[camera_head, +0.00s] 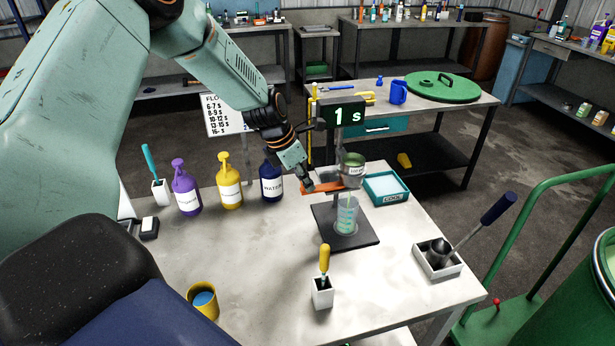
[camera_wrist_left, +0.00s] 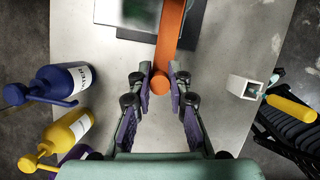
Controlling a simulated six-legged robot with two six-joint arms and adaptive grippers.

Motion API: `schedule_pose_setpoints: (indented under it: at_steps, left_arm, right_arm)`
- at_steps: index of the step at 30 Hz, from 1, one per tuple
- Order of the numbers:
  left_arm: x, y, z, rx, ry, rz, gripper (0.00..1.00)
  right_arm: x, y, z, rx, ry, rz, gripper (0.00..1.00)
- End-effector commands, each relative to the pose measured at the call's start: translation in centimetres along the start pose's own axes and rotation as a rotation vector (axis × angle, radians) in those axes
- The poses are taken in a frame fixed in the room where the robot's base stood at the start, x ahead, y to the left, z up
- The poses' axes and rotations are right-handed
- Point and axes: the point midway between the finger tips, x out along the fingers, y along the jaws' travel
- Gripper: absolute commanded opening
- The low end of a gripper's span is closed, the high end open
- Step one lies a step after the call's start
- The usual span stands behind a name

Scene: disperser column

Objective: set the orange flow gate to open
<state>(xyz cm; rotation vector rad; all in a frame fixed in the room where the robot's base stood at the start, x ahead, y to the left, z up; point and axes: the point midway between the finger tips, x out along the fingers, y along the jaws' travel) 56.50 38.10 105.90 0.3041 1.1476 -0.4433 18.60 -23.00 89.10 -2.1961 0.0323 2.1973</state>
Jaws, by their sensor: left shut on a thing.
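The orange flow gate (camera_head: 330,187) is a flat bar running left from under the grey cup (camera_head: 353,168) on the stand. In the left wrist view the orange gate (camera_wrist_left: 170,35) comes down from the top and its rounded end sits between the finger pads. My left gripper (camera_head: 308,187) is shut on this outer end; it also shows in the left wrist view (camera_wrist_left: 160,78). A clear beaker (camera_head: 346,215) with greenish contents stands below the cup on a dark base plate (camera_head: 362,243). My right gripper is not in view.
A display (camera_head: 343,114) above the stand reads "1 s". A teal tray (camera_head: 386,190) stands right of the cup. Purple (camera_head: 186,192), yellow (camera_head: 229,184) and dark blue (camera_head: 271,182) bottles stand left of it. A yellow-handled tool (camera_head: 324,260) is in front.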

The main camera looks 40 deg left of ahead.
Motion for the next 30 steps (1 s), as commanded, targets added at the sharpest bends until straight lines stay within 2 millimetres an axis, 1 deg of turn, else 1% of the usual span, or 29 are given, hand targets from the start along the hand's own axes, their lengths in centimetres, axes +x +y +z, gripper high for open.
schedule_pose_setpoints:
  at_steps: [4,5,12,23,26,30]
  left_arm:
    - [0.2,-0.1,-0.3,0.001,0.005,-0.005,0.0]
    - [0.2,-0.1,-0.3,0.001,0.006,-0.005,0.2]
    - [0.2,-0.1,-0.3,0.001,0.006,-0.006,0.41]
    - [-0.1,-0.1,-0.2,0.001,0.004,-0.005,0.41]
    - [-0.9,-0.1,-0.2,0.001,0.002,-0.006,0.41]
    - [-2.9,-0.1,-0.1,0.0,-0.001,-0.006,0.41]
  right_arm:
    - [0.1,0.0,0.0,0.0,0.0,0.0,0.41]
    - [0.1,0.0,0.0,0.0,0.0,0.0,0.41]
    - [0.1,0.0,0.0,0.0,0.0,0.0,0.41]
    - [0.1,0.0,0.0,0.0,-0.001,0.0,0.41]
    - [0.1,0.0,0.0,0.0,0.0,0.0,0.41]
    - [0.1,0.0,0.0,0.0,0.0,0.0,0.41]
